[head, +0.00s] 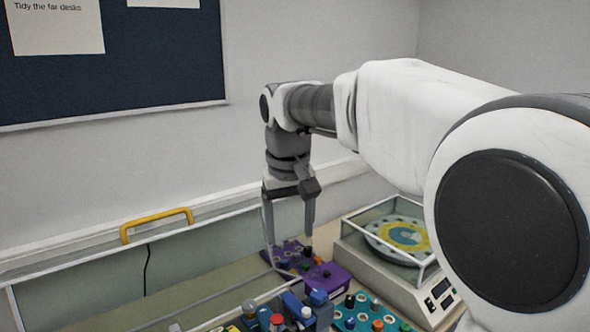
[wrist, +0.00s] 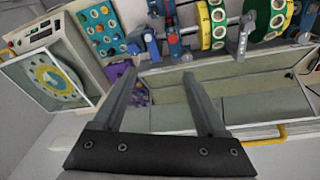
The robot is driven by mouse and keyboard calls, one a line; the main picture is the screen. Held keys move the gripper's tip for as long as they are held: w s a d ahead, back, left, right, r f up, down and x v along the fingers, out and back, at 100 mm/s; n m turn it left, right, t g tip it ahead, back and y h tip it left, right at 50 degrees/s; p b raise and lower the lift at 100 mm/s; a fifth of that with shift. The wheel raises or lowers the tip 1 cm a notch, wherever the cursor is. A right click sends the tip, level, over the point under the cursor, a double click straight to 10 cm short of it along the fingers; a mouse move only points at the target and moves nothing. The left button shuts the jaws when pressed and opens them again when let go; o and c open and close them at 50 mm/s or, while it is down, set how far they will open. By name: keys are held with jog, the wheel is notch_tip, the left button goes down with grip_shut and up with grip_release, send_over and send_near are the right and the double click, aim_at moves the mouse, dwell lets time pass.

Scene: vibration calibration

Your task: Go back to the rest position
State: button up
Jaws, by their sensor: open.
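My gripper (head: 289,232) is open and empty in the head view, pointing down with its two fingers spread. It hangs above the purple rack (head: 335,287) with several coloured knobs or caps, left of the glass-sided instrument. In the wrist view my gripper (wrist: 158,76) also shows open, with nothing between the fingers. The purple rack (wrist: 117,76) is partly hidden behind the left finger there. I cannot tell the exact height of the fingertips over the rack.
A white instrument (head: 424,302) with clear walls and a yellow-teal disc stands right of my gripper. A teal rack (head: 347,318) and blue parts (head: 319,309) stand in front. A clear-walled enclosure with a yellow handle (head: 157,221) lies left, by the wall. Green-yellow wheels (wrist: 204,25) show in the wrist view.

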jog(key=s+d+f+m+t, duration=0.1)
jog(key=s+d+m+t, duration=0.1)
jog(key=s+d, duration=1.1)
jog(key=s, duration=0.3)
jog(key=shift+s+f+m+t, duration=0.25)
jog(key=shift+m+t, duration=0.45)
jog(key=shift+t, duration=0.1)
jog(key=s+f, duration=0.1)
jog(key=s+d+f, duration=0.1)
jog(key=s, duration=0.1)
jog(key=s+d+f, duration=0.1)
jog(key=s, duration=0.1)
jog(key=shift+d+f, duration=0.15)
jog(key=shift+f, duration=0.15)
jog(key=shift+s+f, duration=0.15)
jog(key=shift+f, duration=0.05)
jog(key=c, duration=0.4)
jog(key=shift+s, duration=0.15)
